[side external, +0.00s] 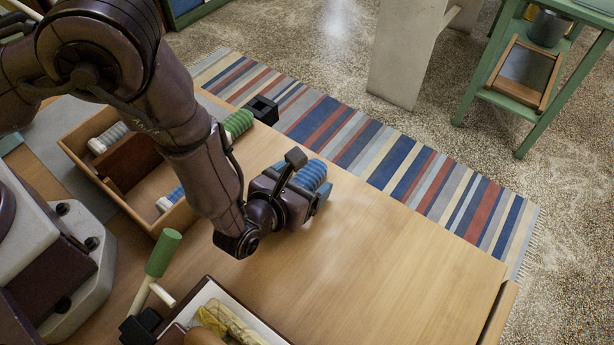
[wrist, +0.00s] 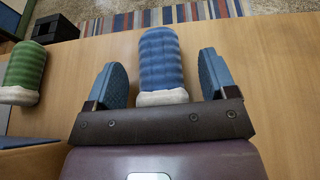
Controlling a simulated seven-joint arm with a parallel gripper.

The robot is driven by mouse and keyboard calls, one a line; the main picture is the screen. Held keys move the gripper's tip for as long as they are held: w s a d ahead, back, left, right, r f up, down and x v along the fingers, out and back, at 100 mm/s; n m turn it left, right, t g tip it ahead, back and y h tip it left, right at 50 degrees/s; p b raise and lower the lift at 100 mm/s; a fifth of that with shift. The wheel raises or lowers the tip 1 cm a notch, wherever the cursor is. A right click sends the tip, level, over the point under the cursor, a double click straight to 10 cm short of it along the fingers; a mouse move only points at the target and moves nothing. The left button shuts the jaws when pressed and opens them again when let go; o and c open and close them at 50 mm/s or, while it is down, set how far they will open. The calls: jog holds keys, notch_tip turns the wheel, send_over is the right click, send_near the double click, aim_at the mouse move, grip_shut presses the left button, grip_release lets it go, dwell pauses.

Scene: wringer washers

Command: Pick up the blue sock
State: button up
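The blue sock (wrist: 160,62) is a ribbed blue roll with a white end, lying on the wooden table. In the wrist view it lies between the two blue-grey fingers of my gripper (wrist: 162,80), with a gap on each side. Its white end is close to the gripper's palm bar. In the side external view the blue sock (side external: 311,175) shows at my gripper (side external: 303,196), partly hidden by the fingers. My gripper is open and low at the table.
A green sock (wrist: 24,72) lies left of the blue one, near a black block (side external: 262,109). A wooden box (side external: 118,196) with more rolls stands left. A tray (side external: 238,318) and a green-handled crank (side external: 162,254) are at the front. The table's right side is clear.

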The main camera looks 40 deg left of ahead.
aim_at(302, 181)
jog(key=c, duration=0.9)
notch_tip(302, 181, up, 10)
